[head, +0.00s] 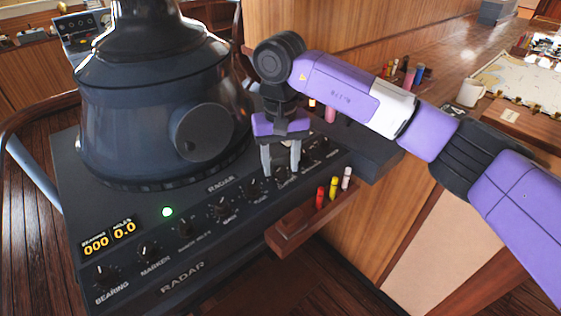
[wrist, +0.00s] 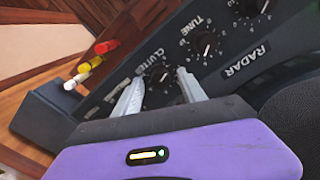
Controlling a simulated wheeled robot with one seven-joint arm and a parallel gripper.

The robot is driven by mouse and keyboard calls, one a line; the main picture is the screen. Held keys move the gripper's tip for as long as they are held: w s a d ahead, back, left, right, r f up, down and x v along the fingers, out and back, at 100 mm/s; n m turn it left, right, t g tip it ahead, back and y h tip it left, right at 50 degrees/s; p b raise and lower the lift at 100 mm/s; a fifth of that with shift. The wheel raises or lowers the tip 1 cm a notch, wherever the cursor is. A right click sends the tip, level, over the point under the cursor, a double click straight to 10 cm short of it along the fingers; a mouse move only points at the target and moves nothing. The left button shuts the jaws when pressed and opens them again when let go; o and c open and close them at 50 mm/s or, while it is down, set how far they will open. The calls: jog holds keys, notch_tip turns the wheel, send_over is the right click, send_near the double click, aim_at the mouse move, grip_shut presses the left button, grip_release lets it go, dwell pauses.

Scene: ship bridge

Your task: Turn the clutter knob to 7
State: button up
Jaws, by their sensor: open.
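The clutter knob (wrist: 158,76) is a small black knob with a pale pointer on the radar panel. In the wrist view it shows between the two fingertips, beside its CLUTTER label; the pointer's exact number is too small to read. My gripper (head: 281,172) is open above the panel's sloped face, with its fingers pointing down at the knob. It also shows in the wrist view (wrist: 158,82), its pale fingers on either side of the knob. I cannot tell whether they touch it. In the head view the fingers partly hide the knob.
The tune knob (wrist: 205,43) is beside the clutter knob. The other radar knobs (head: 223,206) run along the panel. A wooden holder (head: 290,232) with red, yellow and white markers sticks out below the panel. The large radar hood (head: 140,120) stands behind.

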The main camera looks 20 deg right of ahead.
jog(key=shift+f, duration=0.25)
grip_shut()
